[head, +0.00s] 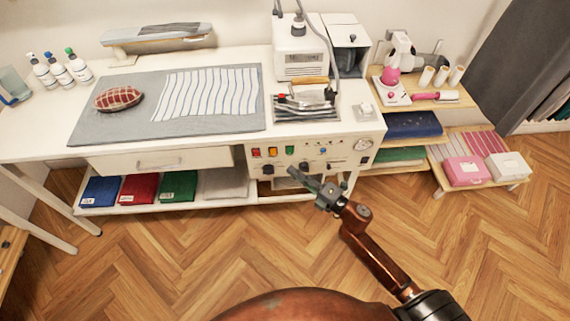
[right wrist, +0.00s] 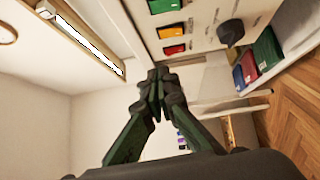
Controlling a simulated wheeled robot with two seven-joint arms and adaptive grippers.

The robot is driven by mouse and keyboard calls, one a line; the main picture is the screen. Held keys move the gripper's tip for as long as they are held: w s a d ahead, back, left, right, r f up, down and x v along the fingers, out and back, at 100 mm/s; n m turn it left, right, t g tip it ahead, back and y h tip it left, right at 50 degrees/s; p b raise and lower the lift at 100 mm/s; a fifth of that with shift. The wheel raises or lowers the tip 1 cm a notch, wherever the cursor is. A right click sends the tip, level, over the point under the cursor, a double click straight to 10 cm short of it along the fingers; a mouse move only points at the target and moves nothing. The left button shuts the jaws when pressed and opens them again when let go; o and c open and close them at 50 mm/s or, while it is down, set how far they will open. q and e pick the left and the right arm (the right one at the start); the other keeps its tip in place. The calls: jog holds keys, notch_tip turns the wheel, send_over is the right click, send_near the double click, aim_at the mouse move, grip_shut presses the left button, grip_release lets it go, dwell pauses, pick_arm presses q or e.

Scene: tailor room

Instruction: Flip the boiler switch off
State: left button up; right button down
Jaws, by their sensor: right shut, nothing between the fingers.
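The white control panel (head: 325,166) is on the front of the ironing station. It carries a red switch (head: 256,152), an orange switch (head: 272,152) and a green switch (head: 289,150) in a row. In the right wrist view the green (right wrist: 163,5), orange (right wrist: 170,31) and red (right wrist: 174,49) switches show close up. Which one is the boiler switch cannot be read. My right gripper (head: 295,174) is shut and empty, in front of the panel and below the green switch in the head view. Its closed fingertips (right wrist: 157,77) appear apart from the switches. My left gripper is not in view.
Dark knobs (head: 305,166) and a round gauge (head: 363,144) share the panel. A white boiler unit (head: 300,50) and an iron (head: 306,97) stand above it. Folded cloths (head: 178,186) lie on the low shelf to the left. The wooden floor (head: 180,260) in front is clear.

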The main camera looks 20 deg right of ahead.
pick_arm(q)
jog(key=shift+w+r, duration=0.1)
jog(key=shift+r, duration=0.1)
pick_arm(e)
jog(key=shift+r+v, duration=0.15)
jog(key=shift+v, duration=0.7)
jog(key=shift+r+v, duration=0.15)
jog(key=shift+v, duration=0.7)
